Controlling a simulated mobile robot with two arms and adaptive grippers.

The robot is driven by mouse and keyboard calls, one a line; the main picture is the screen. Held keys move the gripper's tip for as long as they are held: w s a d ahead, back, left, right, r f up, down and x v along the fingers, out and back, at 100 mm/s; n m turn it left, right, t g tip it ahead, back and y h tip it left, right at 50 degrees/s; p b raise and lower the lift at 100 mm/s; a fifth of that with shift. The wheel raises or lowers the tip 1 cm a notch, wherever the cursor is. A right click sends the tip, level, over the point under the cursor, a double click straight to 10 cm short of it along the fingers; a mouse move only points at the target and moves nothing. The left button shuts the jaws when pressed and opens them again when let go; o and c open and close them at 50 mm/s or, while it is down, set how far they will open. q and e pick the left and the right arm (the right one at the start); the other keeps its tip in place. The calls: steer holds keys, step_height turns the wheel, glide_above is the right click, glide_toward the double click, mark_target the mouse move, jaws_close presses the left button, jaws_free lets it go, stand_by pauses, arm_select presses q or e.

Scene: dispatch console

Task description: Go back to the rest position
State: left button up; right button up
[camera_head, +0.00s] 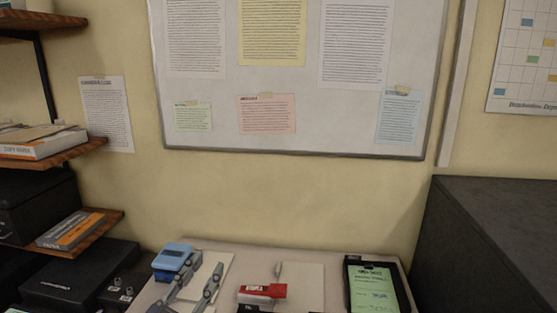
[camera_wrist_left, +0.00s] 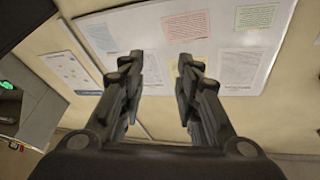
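My left gripper (camera_head: 206,267) shows at the bottom left of the head view, its two grey fingers apart and pointing up the picture. In the left wrist view the same gripper (camera_wrist_left: 161,62) is open with nothing between its fingers, and they point toward the wall with the whiteboard. In the head view it overlaps a pale console top (camera_head: 238,257) and shows beside a blue object (camera_head: 173,258); I cannot tell its height above the console. My right gripper is not in view.
A red and white object (camera_head: 262,293) and a dark clipboard with a green sheet (camera_head: 377,286) are on the console. A dark cabinet (camera_head: 490,230) stands at right, wooden shelves (camera_head: 95,228) at left. The whiteboard (camera_head: 330,125) hangs behind. The wall before it is unobstructed.

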arm_select(q)
steer(key=s+a+f+n+g+y, duration=0.4)
steer(key=a+f+y, duration=0.1)
steer(key=f, duration=0.4)
steer(key=s+a+f+n+g+y, duration=0.3)
steer(key=s+a+f+n+y, duration=0.15)
steer(key=f, duration=0.45)
steer(key=s+d+f+m+g, duration=0.15)
steer(key=s+f+g, duration=0.35)
steer(key=s, duration=0.5)
steer(key=s+d+f+g, duration=0.2)
steer(key=s+f+g, duration=0.25)
steer(key=s, duration=0.55)
step_height(320, 180, down, 30)
steer(key=s+g+b, duration=0.1)
steer(key=b, duration=0.2)
steer(key=s+a+f+g+b, duration=0.1)
steer(key=s+a+f+b, duration=0.1)
steer(key=s+f, duration=1.5)
step_height(320, 180, down, 3)
steer(key=shift+s+a+r+m+h+b, duration=0.2)
steer(key=shift+a+m+h+b, duration=0.15)
steer(key=shift+b, duration=0.25)
